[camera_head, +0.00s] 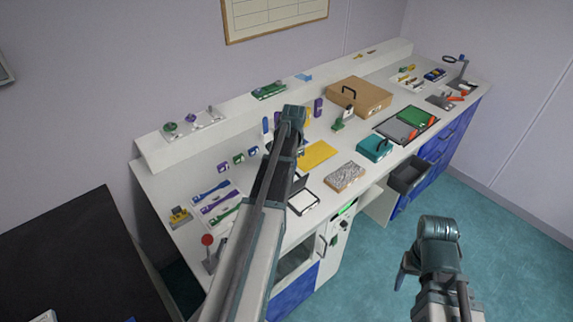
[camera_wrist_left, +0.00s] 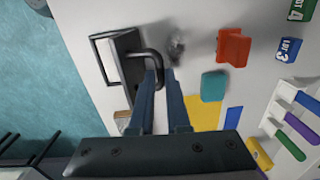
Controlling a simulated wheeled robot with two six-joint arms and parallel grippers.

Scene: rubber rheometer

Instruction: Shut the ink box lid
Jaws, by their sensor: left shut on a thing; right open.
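The ink box (camera_head: 303,201) is a small box with a pale inside and a dark rim near the front edge of the bench. Its dark lid (camera_head: 299,183) stands raised at the back, partly hidden by my left arm. In the left wrist view the dark lid (camera_wrist_left: 128,62) carries a black loop handle (camera_wrist_left: 148,52). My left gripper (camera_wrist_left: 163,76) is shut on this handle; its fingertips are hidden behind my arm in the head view. My right gripper (camera_head: 408,268) is open and empty, low over the floor in front of the bench.
A yellow sheet (camera_head: 317,155), a speckled block (camera_head: 345,177) and a teal case (camera_head: 374,148) lie to the right of the ink box. An open grey drawer (camera_head: 407,174) juts out at the front. Purple and green tools (camera_head: 213,204) lie to the left.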

